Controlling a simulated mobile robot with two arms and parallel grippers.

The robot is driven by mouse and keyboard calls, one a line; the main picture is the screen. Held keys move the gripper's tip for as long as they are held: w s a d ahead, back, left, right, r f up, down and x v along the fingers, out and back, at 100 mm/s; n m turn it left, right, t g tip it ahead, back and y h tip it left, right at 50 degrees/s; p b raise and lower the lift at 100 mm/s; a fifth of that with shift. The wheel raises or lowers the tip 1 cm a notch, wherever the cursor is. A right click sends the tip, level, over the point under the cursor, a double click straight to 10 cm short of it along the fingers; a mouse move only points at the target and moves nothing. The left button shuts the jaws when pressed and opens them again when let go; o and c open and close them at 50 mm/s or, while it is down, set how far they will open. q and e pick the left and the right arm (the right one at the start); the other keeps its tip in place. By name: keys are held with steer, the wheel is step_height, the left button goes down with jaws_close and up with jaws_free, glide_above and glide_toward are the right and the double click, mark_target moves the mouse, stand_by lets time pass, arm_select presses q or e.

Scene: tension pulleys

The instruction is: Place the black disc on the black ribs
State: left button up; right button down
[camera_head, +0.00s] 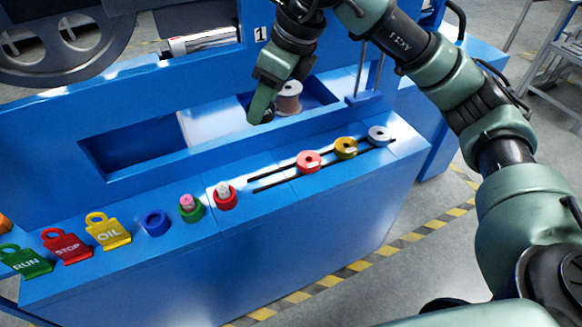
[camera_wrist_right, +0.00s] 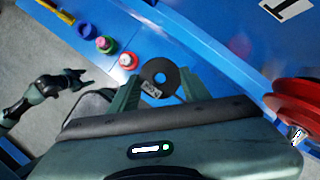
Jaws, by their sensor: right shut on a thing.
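The black disc (camera_wrist_right: 171,79), a ring with a centre hole and a small white label, is between the fingers of my right gripper (camera_wrist_right: 158,92) in the wrist view. In the head view the right gripper (camera_head: 258,108) hangs over the blue machine's ledge and mostly hides the disc. Two thin parallel black ribs (camera_head: 272,187) run along the ledge, to the lower right of this gripper. A red disc (camera_head: 308,168), a yellow disc (camera_head: 346,155) and a grey disc (camera_head: 377,142) sit on them; the rib ends left of the red disc are bare. My left gripper (camera_wrist_right: 83,79) appears open and empty in the wrist view.
Left of the ribs stand a red knob (camera_head: 225,203), a green one (camera_head: 192,212), a blue ring (camera_head: 155,228) and yellow, red and green tags (camera_head: 67,246). The blue front wall (camera_head: 170,130) rises behind the ledge.

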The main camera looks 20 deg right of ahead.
step_height(320, 180, down, 13)
steer(key=shift+d+r+b, duration=0.1)
steer(key=shift+b, duration=0.7)
steer(key=shift+f+b, duration=0.3)
steer(key=shift+f, duration=2.45)
arm_select(q)
step_height(320, 180, up, 9)
steer(key=w, duration=0.1)
steer(key=shift+w+f, duration=0.2)
steer(key=shift+w, duration=0.1)
steer(key=shift+d+r, duration=0.1)
steer(key=shift+r, duration=0.05)
arm_select(e)
steer(key=c, duration=0.7)
jaws_free()
arm_select(q)
steer(key=shift+r+t, duration=0.25)
steer(key=shift+t, duration=0.05)
step_height(320, 180, down, 6)
steer(key=p, duration=0.1)
steer(key=shift+s, duration=0.35)
arm_select(e)
steer(key=v, duration=1.2)
steer(key=shift+r, duration=0.1)
